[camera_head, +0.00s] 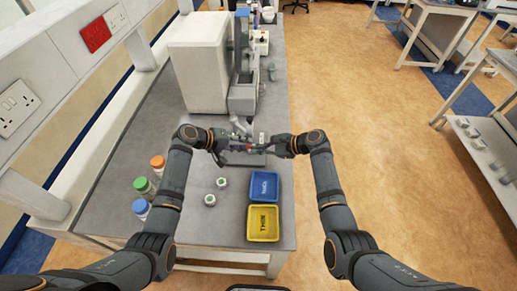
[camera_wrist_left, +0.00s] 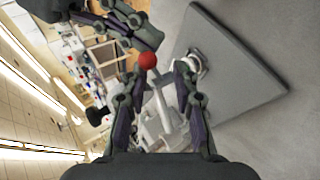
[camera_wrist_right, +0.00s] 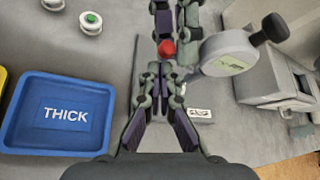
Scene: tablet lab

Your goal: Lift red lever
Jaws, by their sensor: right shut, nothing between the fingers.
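The red lever's ball knob (camera_head: 249,147) is over the bench, between my two grippers. In the right wrist view the red knob (camera_wrist_right: 166,48) is just beyond the tips of my right gripper (camera_wrist_right: 155,72); this gripper is shut and empty. A gauge with a round display (camera_wrist_right: 229,57) and a black knob is beside the lever. I cannot tell whether either gripper touches the lever.
A blue tray marked THICK (camera_wrist_right: 57,83) and a yellow tray marked THIN (camera_head: 263,238) lie at the front right of the bench. Two small white-and-green pots (camera_head: 222,182) and several capped bottles (camera_head: 158,165) stand to the left. A large white machine (camera_head: 198,62) is behind.

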